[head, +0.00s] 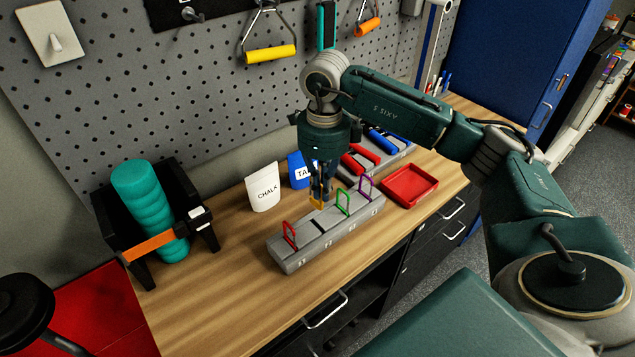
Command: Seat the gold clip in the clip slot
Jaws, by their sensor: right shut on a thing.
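My right gripper (319,186) points down above the grey slotted block (300,263) on the wooden bench. It is shut on the gold clip (316,203), whose lower part shows below the fingers. The clip is close over the block's back edge, between the red clip (289,236) and the green clip (342,202). Whether it touches the block I cannot tell. The red, green and purple (366,188) clips stand upright in the block. My left gripper is out of view.
A white chalk bag (263,187) and a blue bag (299,170) stand behind the block. A red tray (409,186) lies to its right, near a rack of red and blue rolls (363,159). A black holder with a teal roller (147,205) stands left. Bench space at front left is clear.

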